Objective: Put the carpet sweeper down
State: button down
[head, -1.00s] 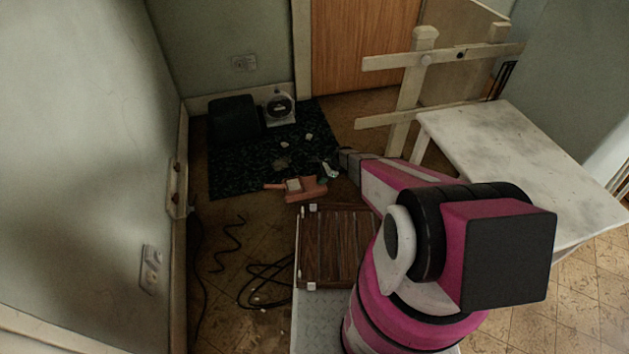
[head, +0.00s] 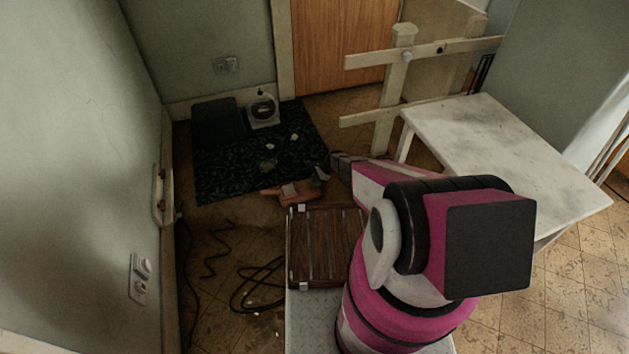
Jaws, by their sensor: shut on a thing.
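The carpet sweeper (head: 297,193) is a small salmon-pink body with a paler patch on top and a short piece sticking out to its left. It is near the front edge of the dark patterned rug (head: 225,180). My gripper (head: 321,174) is at the sweeper's right end, shut on it. The fingers are small and dim here, so the exact grip is hard to see. I cannot tell whether the sweeper touches the floor or hangs just above it.
A black box (head: 217,120) and a white round-faced device (head: 263,109) stand at the rug's back. Pale scraps lie on the rug. A brown slatted panel (head: 325,247) is in front. Black cables (head: 258,285) lie left. A white table (head: 490,150) and post-and-rail barrier (head: 402,75) stand right.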

jog(key=shift+r, duration=0.1)
jog(key=c, duration=0.8)
grip_release()
jog(key=v, duration=1.2)
jog(key=s+d+r+n+h, duration=0.2)
jog(key=s+r+n, duration=0.3)
jog(key=s+r, duration=0.4)
jog(key=s+d+r+n+t+h, duration=0.1)
jog(key=s+r+n, duration=0.4)
jog(key=r, duration=1.2)
jog(key=s+d+r+n+t+h, duration=0.1)
jog(key=s+d+r+n+h, duration=0.2)
jog(key=s+r, duration=1)
jog(key=shift+d+r+n+h, duration=0.25)
jog(key=shift+r+n+h, duration=0.3)
jog(key=shift+n, duration=0.35)
